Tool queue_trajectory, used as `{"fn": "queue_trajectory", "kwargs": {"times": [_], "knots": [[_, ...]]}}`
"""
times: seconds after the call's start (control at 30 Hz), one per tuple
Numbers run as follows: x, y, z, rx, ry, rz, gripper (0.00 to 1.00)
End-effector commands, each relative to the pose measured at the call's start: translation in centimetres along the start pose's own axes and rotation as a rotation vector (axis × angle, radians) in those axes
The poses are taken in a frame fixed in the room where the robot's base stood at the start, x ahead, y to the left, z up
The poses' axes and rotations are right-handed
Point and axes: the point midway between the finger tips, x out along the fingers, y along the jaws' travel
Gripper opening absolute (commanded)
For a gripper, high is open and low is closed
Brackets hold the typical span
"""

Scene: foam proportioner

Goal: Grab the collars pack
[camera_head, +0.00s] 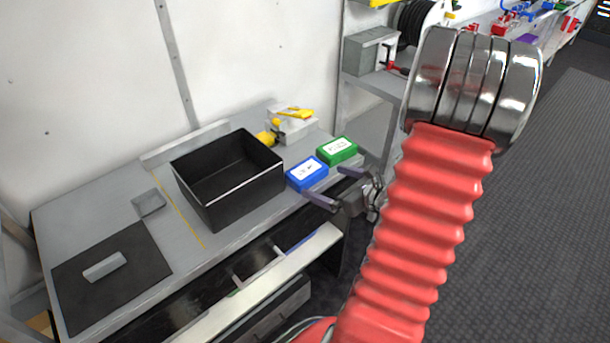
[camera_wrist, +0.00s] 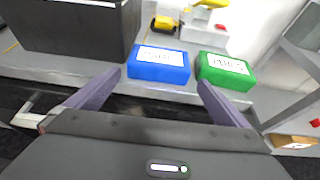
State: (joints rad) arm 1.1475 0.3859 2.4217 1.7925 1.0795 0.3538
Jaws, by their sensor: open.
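Two small packs with white labels lie side by side on the grey bench: a blue pack (camera_head: 307,174) and a green pack (camera_head: 337,151). The label print is too blurred to tell which is the collars pack. My gripper (camera_head: 337,187) is open and empty at the bench's front edge, its fingers pointing at the packs. In the wrist view the blue pack (camera_wrist: 158,66) lies ahead between the fingertips, a little beyond them. The green pack (camera_wrist: 225,71) lies ahead of the right finger. Neither pack is held.
A black open bin (camera_head: 228,180) stands left of the blue pack. A white block with yellow parts (camera_head: 292,122) stands behind the packs. A dark mat (camera_head: 110,275) lies at the bench's left end. An open shelf (camera_head: 265,290) is under the bench top.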

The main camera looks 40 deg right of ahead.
Motion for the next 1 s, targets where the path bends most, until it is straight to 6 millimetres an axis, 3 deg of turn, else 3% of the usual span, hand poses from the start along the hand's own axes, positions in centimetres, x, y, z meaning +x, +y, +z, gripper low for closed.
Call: {"fn": "queue_trajectory", "kwargs": {"times": [0.57, 1.0], "knots": [[1.3, 0.1, 0.0, 0.000, 0.001, 0.002, 1.00], [5.9, 0.3, 0.1, 0.000, 0.001, 0.001, 1.00]]}}
